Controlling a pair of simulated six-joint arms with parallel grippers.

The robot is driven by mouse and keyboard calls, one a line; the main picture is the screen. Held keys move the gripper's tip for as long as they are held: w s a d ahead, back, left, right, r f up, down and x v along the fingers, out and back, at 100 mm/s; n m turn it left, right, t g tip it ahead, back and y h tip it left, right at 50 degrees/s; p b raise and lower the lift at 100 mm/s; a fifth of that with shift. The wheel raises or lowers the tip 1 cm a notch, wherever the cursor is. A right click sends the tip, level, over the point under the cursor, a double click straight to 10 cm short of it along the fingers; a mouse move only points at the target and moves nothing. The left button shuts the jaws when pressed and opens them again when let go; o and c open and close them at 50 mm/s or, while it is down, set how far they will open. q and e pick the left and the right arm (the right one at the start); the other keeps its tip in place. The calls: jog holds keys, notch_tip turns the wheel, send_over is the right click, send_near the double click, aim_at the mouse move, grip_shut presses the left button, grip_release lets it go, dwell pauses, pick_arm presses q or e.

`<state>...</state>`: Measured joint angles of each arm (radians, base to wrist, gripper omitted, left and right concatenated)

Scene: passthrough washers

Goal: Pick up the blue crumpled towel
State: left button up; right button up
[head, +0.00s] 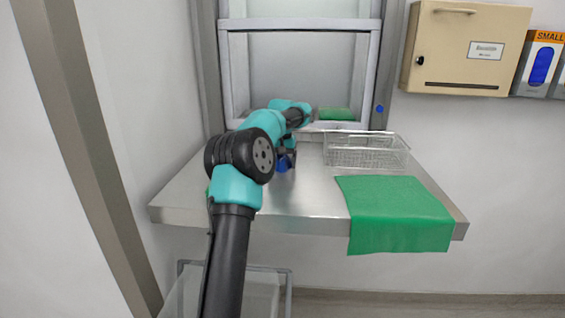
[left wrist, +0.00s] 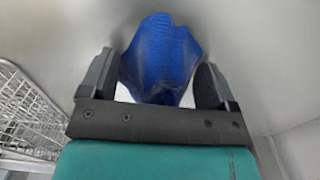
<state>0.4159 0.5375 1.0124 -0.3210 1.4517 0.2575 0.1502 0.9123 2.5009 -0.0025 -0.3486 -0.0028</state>
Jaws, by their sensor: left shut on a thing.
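The blue crumpled towel (left wrist: 160,55) is bunched between the two dark fingers of my left gripper (left wrist: 157,80) in the left wrist view. In the head view a small part of the blue towel (head: 283,164) shows under my left gripper (head: 287,156), at the steel table's surface. My left arm hides the rest of it. The left gripper is shut on the towel. My right gripper is in neither view.
A wire basket (head: 366,151) stands right of the gripper on the steel table (head: 310,205). A green cloth (head: 395,210) hangs over the front edge. Another green cloth (head: 336,114) lies in the passthrough opening behind. A beige box (head: 465,48) is on the wall.

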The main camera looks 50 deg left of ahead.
aim_at(282, 158)
pick_arm(q)
jog(key=shift+r, duration=0.1)
jog(key=shift+r, duration=1.65)
jog(key=shift+s+d, duration=0.1)
jog(key=s+d, duration=0.3)
jog(key=s+d+r, duration=0.1)
jog(key=s+d, duration=0.2)
jog(key=d, duration=0.1)
jog(key=s+d, duration=0.4)
jog(key=shift+d+r, duration=0.2)
jog(key=shift+r, duration=0.05)
jog(key=shift+s+d, duration=0.2)
